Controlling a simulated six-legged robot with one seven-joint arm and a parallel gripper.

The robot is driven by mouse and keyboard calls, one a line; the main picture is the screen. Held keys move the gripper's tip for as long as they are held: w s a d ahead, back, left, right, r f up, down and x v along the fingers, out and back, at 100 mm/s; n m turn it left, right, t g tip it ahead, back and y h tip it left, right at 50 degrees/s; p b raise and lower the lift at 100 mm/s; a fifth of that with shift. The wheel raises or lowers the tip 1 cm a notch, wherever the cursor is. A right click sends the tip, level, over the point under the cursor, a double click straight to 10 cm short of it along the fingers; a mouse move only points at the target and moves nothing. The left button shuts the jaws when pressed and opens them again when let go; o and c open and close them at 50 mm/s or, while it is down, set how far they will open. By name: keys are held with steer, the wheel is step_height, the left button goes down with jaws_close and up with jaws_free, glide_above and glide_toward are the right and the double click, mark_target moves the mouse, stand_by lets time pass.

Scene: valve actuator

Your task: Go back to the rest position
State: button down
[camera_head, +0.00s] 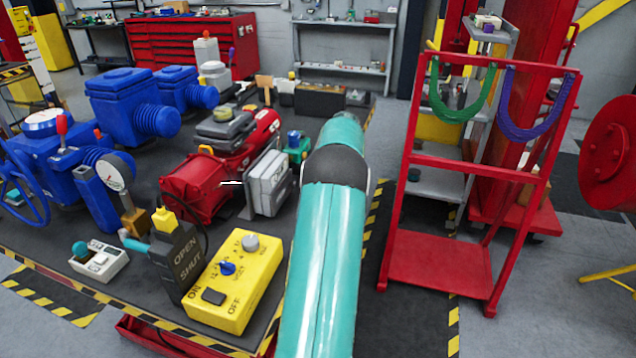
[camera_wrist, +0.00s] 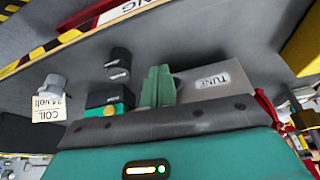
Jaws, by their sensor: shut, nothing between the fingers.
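My teal arm reaches forward from the bottom middle of the head view, over the right edge of the black workbench (camera_head: 110,305). Its far end hides my gripper in that view. In the wrist view, the teal and black hand fills the bottom, and my gripper (camera_wrist: 157,86) shows as two green fingers close together, shut and empty. I cannot tell whether the fingers touch anything.
On the bench stand a yellow control box (camera_head: 236,280), an OPEN/SHUT box (camera_head: 178,262), a red actuator (camera_head: 200,187) and blue valves (camera_head: 125,103). A red rack (camera_head: 437,262) with green and purple slings stands to the right. Floor shows between bench and rack.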

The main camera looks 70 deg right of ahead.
steer(key=v, duration=0.7)
steer(key=shift+w+r, duration=0.2)
steer(key=shift+d, duration=0.1)
